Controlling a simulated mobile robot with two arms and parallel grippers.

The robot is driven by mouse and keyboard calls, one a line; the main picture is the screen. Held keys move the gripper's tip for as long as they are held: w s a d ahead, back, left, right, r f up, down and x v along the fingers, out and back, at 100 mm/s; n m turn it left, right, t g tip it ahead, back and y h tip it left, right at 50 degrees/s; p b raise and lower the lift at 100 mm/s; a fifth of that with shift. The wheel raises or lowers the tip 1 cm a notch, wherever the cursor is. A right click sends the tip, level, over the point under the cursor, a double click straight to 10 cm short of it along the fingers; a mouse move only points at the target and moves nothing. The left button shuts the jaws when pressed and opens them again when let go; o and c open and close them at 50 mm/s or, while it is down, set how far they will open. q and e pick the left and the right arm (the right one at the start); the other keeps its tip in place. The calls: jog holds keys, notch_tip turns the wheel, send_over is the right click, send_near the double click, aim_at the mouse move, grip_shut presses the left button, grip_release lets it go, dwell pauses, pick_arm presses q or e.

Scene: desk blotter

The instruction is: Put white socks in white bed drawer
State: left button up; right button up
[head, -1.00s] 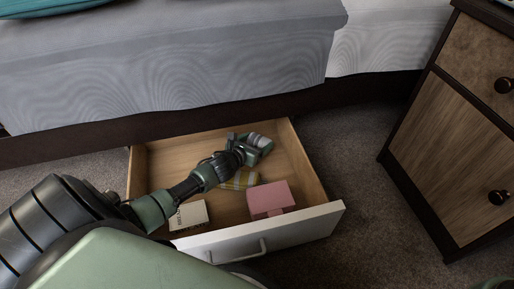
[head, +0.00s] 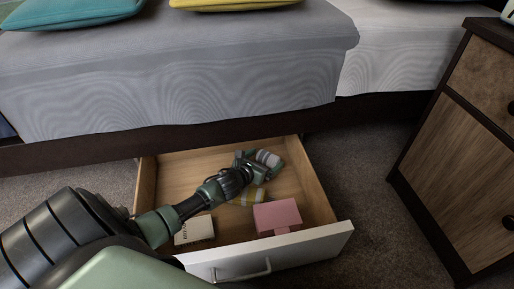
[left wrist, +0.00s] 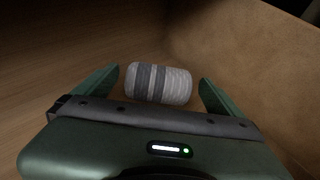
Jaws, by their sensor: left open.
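The white socks, a rolled bundle with grey stripes (head: 268,158), lie in the far right part of the open white bed drawer (head: 318,238). My left gripper (head: 256,166) reaches down into the drawer beside them. In the left wrist view the socks (left wrist: 160,84) lie on the wooden drawer floor, between and just beyond the fingertips of my open left gripper (left wrist: 158,92). A gap shows on both sides, so the fingers do not grip them. My right gripper is out of view.
The bed (head: 180,80) overhangs the drawer's back. A wooden nightstand (head: 455,160) stands right, with carpet between.

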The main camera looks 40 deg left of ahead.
pick_arm(q)
jog(key=p+v, duration=0.5)
jog(key=v, duration=0.5)
jog(key=shift+r+p, duration=0.15)
jog(key=shift+p, duration=0.2)
jog(key=shift+s+r, duration=0.1)
jog(key=shift+s, duration=0.5)
jog(key=shift+d, duration=0.1)
